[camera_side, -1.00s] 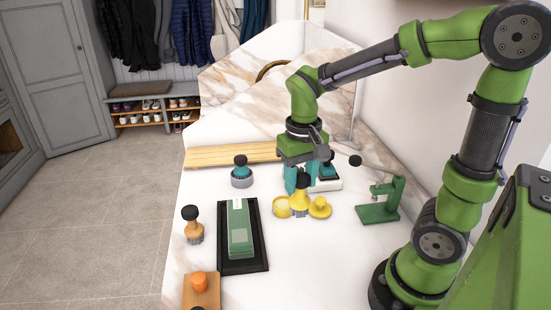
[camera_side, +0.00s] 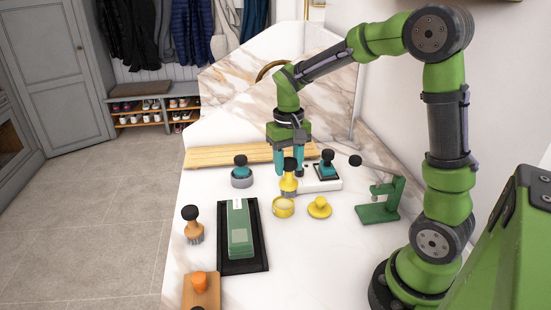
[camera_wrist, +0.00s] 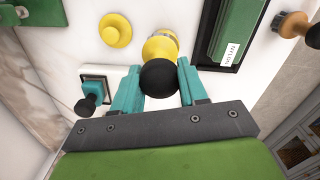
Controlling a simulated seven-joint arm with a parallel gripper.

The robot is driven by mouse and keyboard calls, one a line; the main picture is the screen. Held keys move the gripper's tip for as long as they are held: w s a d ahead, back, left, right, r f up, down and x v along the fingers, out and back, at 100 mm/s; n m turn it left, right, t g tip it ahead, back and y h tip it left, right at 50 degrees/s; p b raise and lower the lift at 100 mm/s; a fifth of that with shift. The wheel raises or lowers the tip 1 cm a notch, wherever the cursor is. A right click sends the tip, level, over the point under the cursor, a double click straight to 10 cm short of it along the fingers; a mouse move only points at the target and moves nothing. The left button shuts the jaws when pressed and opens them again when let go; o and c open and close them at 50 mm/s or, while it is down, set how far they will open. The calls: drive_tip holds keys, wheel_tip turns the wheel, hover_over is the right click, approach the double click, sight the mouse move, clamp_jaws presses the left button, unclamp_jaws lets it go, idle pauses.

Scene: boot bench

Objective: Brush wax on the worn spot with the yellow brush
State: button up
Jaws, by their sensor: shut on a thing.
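My gripper (camera_side: 289,168) is shut on the yellow brush (camera_side: 288,184), which has a round black knob and hangs upright. In the side view the brush is just behind or above the open yellow wax tin (camera_side: 283,207); its lower end is close to the rim, and I cannot tell if they touch. In the wrist view the brush (camera_wrist: 160,47) sits between my fingers. The yellow lid (camera_side: 319,207) lies to the right of the tin. A green piece (camera_side: 238,216) with a paler square patch (camera_side: 239,237) lies in a black tray (camera_side: 244,267).
A teal brush (camera_side: 241,178) and an orange brush (camera_side: 194,232) stand around the tray. A white block with a teal, black-knobbed piece (camera_side: 327,170) is right of my gripper. A green stand (camera_side: 379,211) is farther right. A wooden slat board (camera_side: 215,156) lies behind.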

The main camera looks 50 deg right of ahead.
drive_tip(key=shift+n, duration=0.3)
drive_tip(key=shift+w+d+f, duration=0.15)
drive_tip(key=shift+w+f, duration=0.15)
drive_tip(key=shift+f, duration=0.35)
drive_tip(key=shift+w+d+f, duration=0.1)
drive_tip(key=shift+w+f, duration=0.25)
drive_tip(key=shift+f, duration=0.25)
drive_tip(key=shift+w+d+f, duration=0.15)
drive_tip(key=shift+w+f, duration=0.15)
drive_tip(key=shift+f, duration=0.35)
drive_tip(key=shift+f, duration=1)
idle(4.4)
